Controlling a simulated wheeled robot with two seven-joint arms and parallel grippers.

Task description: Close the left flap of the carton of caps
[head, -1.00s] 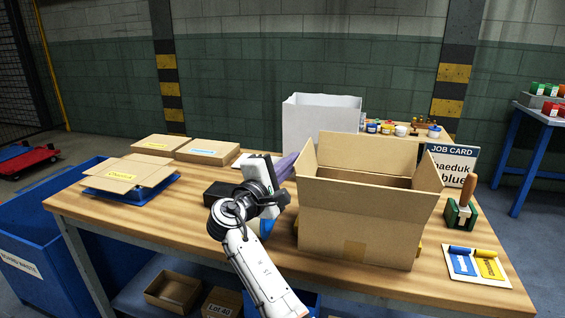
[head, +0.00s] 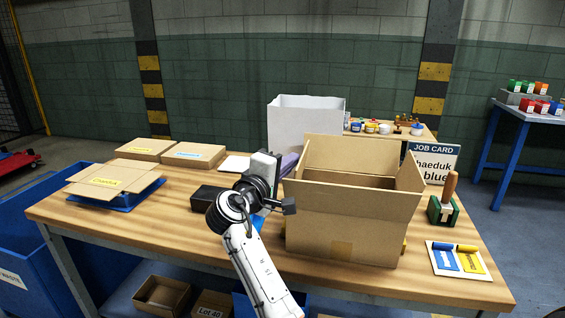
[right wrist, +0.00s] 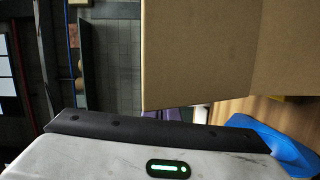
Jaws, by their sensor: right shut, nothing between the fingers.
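The open cardboard carton (head: 340,235) stands on the wooden table, right of centre in the head view. Its flaps stand up or lean outward; the left flap (head: 297,163) shows as a narrow upright strip at the left. No caps show inside from this angle. My right gripper (head: 289,206) is shut and empty at the carton's left side, near the front left corner; I cannot tell whether it touches. In the right wrist view, plain cardboard (right wrist: 200,50) of the carton fills the upper right, close ahead. My left gripper is out of view.
A white box (head: 300,125) stands behind the carton. A dark block (head: 207,198) lies left of my gripper. Flat cartons (head: 195,155) lie at the table's left. A green stand with a wooden handle (head: 445,208) and a card with blue and yellow items (head: 458,260) are at right.

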